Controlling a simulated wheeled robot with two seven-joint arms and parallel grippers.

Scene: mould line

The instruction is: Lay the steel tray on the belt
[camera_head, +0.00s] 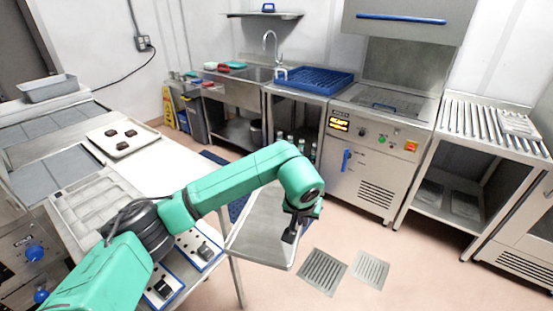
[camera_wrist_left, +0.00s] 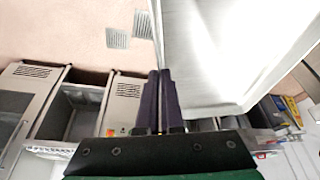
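The steel tray (camera_head: 262,232) hangs in the air off the right end of the white table, tilted. My left gripper (camera_head: 290,235) is at its right side with the fingers closed on its rim. In the left wrist view the two dark fingers (camera_wrist_left: 164,100) are nearly together at the edge of the pale steel tray (camera_wrist_left: 215,50); the exact grip is partly hidden. A strip with grey panels (camera_head: 35,183) runs along the left side and looks like the belt. My right gripper is not in view.
A white tray with brown pieces (camera_head: 122,138) lies on the white table (camera_head: 165,165). A clear mould (camera_head: 95,205) and blue-edged panels (camera_head: 200,250) sit near my arm. A grey bin (camera_head: 48,88) stands at far left. A roller table (camera_head: 490,118) stands right; floor between is open.

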